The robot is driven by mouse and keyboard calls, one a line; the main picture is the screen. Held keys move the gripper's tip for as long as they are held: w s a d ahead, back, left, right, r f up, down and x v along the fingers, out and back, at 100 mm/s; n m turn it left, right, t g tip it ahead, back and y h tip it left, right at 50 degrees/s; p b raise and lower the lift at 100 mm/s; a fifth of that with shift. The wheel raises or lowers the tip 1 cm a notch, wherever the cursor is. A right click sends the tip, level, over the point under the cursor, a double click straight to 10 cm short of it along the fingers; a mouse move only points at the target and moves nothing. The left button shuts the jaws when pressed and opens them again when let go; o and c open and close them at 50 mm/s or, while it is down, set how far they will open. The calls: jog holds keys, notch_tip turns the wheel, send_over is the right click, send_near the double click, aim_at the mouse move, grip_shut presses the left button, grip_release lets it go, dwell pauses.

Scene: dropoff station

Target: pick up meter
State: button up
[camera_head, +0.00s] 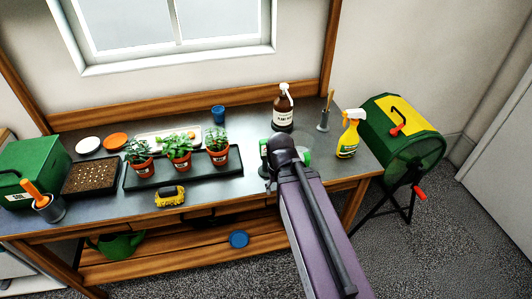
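My purple arm reaches over the bench from the lower right. Its dark end with my gripper (269,173) is right of the tray and well to the right of the yellow device, apart from it. The arm and wrist mostly hide the fingers, so their opening does not show.
Three potted plants (179,151) stand on the tray close behind the device. A seed tray (90,178) and a green box (32,168) are at left. A brown bottle (283,112) and a yellow spray bottle (348,137) stand at right. Bare bench lies right of the device.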

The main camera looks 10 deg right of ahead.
jog(key=shift+o, duration=0.7)
jog(key=shift+w+r, duration=0.2)
jog(key=p, duration=1.7)
send_near(262, 142)
jog(key=shift+w+d, duration=0.2)
jog(key=shift+d, duration=0.75)
jog(key=shift+f+b, duration=0.2)
jog(key=shift+b, duration=0.15)
notch_tip(262, 142, down, 8)
jog(key=b, duration=0.8)
jog(key=shift+f, duration=0.2)
jog(key=shift+f+b, duration=0.1)
jog(key=shift+b, duration=0.2)
jog(key=shift+a+f+b, duration=0.1)
jog(key=shift+f+b, duration=2.35)
jog(key=shift+f, duration=0.05)
jog(key=shift+r, duration=0.1)
jog(key=c, duration=0.9)
